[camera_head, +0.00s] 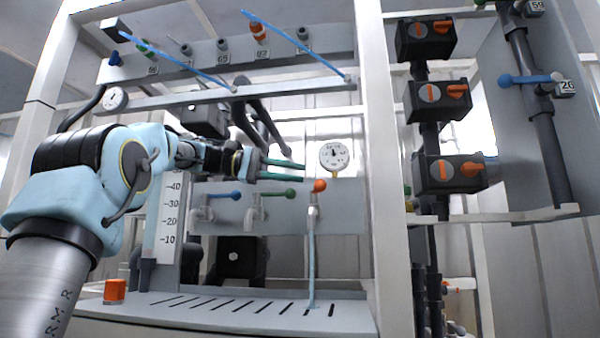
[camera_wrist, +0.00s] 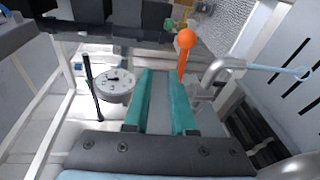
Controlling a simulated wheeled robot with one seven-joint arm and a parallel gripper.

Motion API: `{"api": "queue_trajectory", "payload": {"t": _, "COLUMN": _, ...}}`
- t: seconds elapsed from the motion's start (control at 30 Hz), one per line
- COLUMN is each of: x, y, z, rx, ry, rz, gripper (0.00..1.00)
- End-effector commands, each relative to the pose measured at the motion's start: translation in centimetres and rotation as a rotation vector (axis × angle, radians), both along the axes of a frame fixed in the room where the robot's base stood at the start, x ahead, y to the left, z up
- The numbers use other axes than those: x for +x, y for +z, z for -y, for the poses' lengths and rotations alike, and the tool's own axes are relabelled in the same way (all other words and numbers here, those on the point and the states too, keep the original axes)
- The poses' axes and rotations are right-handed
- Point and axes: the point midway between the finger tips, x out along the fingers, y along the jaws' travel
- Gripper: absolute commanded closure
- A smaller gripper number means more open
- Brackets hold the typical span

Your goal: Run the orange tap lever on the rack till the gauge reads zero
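The orange tap lever (camera_head: 319,185) is on the rightmost tap of the row on the rack, its ball end turned outward. It also shows in the wrist view (camera_wrist: 186,42), just beyond the right fingertip. A pale blue stream (camera_head: 311,260) runs down from this tap's spout. The round white gauge (camera_head: 334,155) is just above the lever, its dark needle pointing roughly up; the numbers are too small to read surely. The gauge is left of the fingers in the wrist view (camera_wrist: 115,86). My gripper (camera_head: 307,172) is open and empty, its teal fingers left of the lever and gauge.
A green-lever tap (camera_head: 276,194) and a blue-lever tap (camera_head: 224,196) stand left of the orange one. A slotted drain tray (camera_head: 215,307) lies below. A white upright post (camera_head: 378,150) stands close right. Thin blue rods (camera_head: 295,45) slant above.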

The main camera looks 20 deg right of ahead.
Motion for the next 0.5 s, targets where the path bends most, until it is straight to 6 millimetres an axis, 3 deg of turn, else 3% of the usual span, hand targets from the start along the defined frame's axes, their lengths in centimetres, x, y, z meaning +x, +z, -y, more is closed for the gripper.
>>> {"api": "queue_trajectory", "payload": {"t": 0.5, "x": 1.2, "y": -0.2, "z": -3.3, "rx": 0.002, "ry": 0.000, "rz": -0.005, "gripper": 0.76}}
